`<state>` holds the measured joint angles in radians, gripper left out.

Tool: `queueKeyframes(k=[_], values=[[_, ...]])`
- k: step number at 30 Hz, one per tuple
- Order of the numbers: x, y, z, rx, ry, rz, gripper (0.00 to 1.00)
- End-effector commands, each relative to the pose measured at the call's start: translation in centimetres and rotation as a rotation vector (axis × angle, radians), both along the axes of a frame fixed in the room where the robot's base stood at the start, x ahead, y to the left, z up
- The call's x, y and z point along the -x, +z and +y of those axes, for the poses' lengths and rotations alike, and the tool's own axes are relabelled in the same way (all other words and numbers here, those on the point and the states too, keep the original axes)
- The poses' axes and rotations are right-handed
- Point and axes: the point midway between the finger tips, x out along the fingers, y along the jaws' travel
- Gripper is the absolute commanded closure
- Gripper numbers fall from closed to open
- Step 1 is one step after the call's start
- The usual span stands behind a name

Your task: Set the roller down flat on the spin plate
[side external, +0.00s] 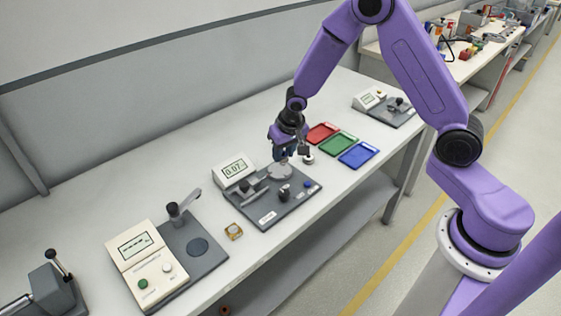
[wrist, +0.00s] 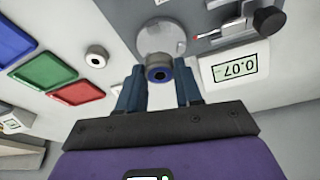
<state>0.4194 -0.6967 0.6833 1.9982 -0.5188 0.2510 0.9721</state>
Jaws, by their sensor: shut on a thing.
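The roller (wrist: 158,72), a short grey cylinder with a blue ring and dark centre on its end, is between the blue fingertips of my gripper (wrist: 159,82) in the wrist view. My gripper is shut on it. The spin plate (wrist: 176,40) is a pale grey disc just beyond the roller, partly hidden by it. In the side view, my gripper (side external: 284,155) points down right over the spin plate (side external: 280,172). The roller is too small to make out there, and I cannot tell whether it touches the plate.
The gauge display (side external: 233,168) reads 0.07 beside the plate on the dark base (side external: 270,208). A small brass-coloured block (side external: 233,231) lies in front.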

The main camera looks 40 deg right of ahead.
Motion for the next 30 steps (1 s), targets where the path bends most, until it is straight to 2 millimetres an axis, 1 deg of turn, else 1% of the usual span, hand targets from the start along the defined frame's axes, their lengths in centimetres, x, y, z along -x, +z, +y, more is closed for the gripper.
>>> queueKeyframes(k=[1, 8, 12, 16, 30], values=[[-0.4, -0.4, 0.0, 0.0, -0.001, 0.0, 1.0], [-1.2, -1.5, 0.0, 0.0, 0.0, 0.0, 1.0], [-1.3, -3.3, 0.0, 0.003, 0.001, 0.002, 1.0], [-1.2, -4.3, 0.1, 0.001, 0.002, 0.0, 1.0], [-1.2, -4.9, 0.1, 0.0, 0.001, 0.0, 1.0]])
